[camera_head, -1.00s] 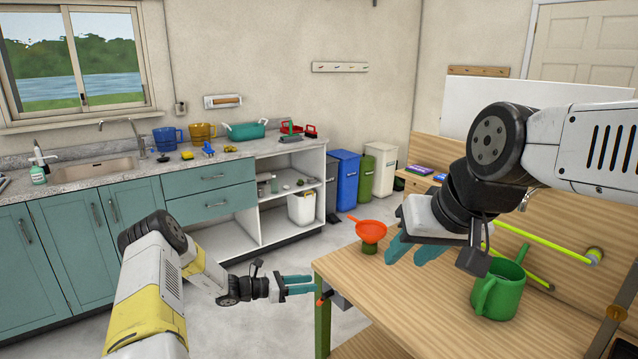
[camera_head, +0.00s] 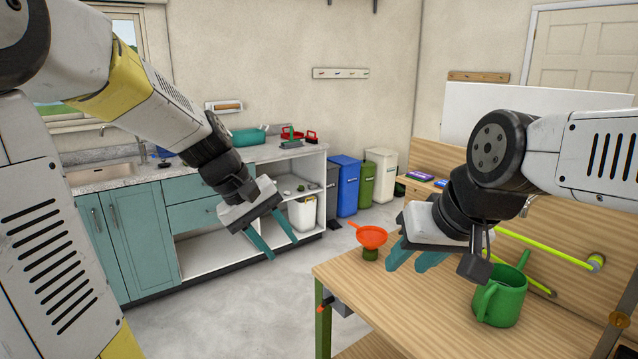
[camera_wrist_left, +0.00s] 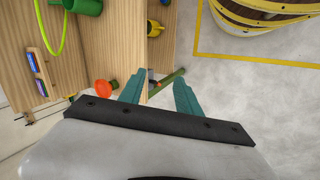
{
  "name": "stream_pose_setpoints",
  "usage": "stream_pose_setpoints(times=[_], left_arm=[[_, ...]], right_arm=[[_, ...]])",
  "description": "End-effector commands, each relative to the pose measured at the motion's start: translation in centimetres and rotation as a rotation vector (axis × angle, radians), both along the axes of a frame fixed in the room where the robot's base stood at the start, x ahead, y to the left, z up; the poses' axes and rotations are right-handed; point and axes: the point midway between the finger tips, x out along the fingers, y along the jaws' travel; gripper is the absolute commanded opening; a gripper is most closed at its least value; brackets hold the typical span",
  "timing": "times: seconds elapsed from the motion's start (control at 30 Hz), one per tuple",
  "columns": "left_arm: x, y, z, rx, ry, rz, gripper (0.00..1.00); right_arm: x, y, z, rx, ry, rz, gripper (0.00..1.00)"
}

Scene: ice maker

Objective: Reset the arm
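My left gripper (camera_head: 272,242) is raised in front of the teal cabinets, its two teal fingers apart with nothing between them. In the left wrist view its fingers (camera_wrist_left: 158,92) are also spread and empty, above the table edge and floor. My right gripper (camera_head: 408,258) hangs over the wooden table near the orange funnel. Its teal fingers stand apart, with nothing seen between them.
The wooden table (camera_head: 400,312) holds an orange funnel (camera_head: 371,236) and a green watering can (camera_head: 502,295). Blue (camera_head: 345,185), green and white bins stand by the wall. The floor (camera_head: 220,310) left of the table is clear. The left wrist view shows a barrel (camera_wrist_left: 262,18).

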Motion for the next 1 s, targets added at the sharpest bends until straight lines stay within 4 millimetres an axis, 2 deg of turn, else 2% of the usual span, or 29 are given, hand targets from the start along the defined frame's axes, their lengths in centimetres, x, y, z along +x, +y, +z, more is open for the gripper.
stream_pose_setpoints(times=[0.03,0.2,0.4,0.6,1.0], left_arm=[[-1.7,0.5,1.2,0.045,-0.060,-0.035,0.40],[-6.8,2.8,3.3,0.200,-0.240,-0.155,0.40],[-11.1,4.9,4.2,0.337,-0.405,-0.257,0.40],[-12.8,5.8,4.3,0.397,-0.472,-0.301,0.40],[-12.8,5.9,4.3,0.401,-0.476,-0.303,0.40]], right_arm=[[0.0,0.0,0.0,0.000,0.000,0.000,0.36],[0.0,0.0,0.0,0.000,0.000,0.000,0.36],[0.0,0.0,0.0,0.000,0.000,0.000,0.36],[0.0,0.0,0.0,0.000,0.000,0.000,0.36],[0.0,0.0,0.0,0.000,0.000,0.000,0.36]])
